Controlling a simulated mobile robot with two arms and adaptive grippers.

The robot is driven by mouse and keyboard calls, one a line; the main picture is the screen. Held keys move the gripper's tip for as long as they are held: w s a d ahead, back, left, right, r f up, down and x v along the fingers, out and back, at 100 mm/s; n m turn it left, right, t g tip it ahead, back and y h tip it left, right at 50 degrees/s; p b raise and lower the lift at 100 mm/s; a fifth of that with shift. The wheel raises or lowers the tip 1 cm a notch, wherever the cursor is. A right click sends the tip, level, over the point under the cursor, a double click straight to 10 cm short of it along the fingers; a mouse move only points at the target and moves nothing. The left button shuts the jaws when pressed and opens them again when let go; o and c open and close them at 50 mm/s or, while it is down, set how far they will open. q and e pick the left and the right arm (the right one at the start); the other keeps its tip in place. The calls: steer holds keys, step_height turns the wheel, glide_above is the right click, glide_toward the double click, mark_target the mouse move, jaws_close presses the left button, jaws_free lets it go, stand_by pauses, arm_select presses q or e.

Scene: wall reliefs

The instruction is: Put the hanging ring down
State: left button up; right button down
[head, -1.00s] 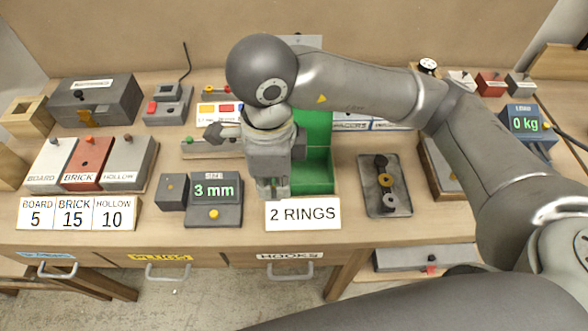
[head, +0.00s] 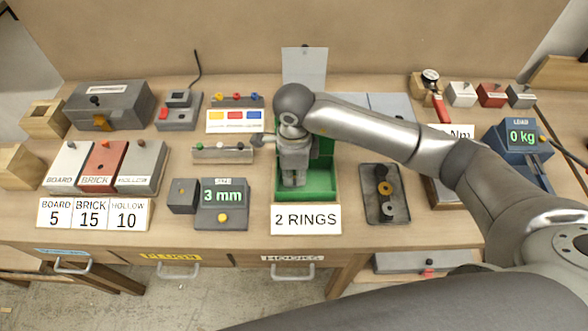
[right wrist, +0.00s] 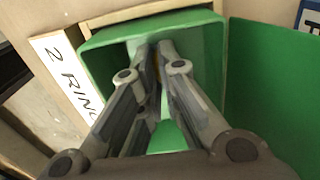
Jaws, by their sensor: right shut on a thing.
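My right gripper (head: 293,182) is over the front of the green box (head: 327,178), pointing down, just behind the "2 RINGS" sign (head: 306,219). In the right wrist view its fingers (right wrist: 157,52) are close together, with the green box (right wrist: 100,50) around the tips. A thin yellowish sliver of the held ring (right wrist: 156,64) shows between them; the rest is hidden. I cannot tell whether it touches the box floor. My left gripper is not in view.
Right of the box, a dark tray (head: 371,214) holds a few round pieces, one yellow. A gauge reading 3 mm (head: 222,204) stands on the left. A white panel (head: 304,66) rises behind the box. Bare bench shows between box and tray.

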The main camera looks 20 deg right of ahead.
steer(key=shift+f, duration=0.1)
steer(key=shift+f, duration=0.15)
steer(key=c, duration=2.1)
jaws_free()
steer(key=shift+b, duration=0.35)
steer(key=o, duration=0.5)
steer(key=shift+c, duration=0.2)
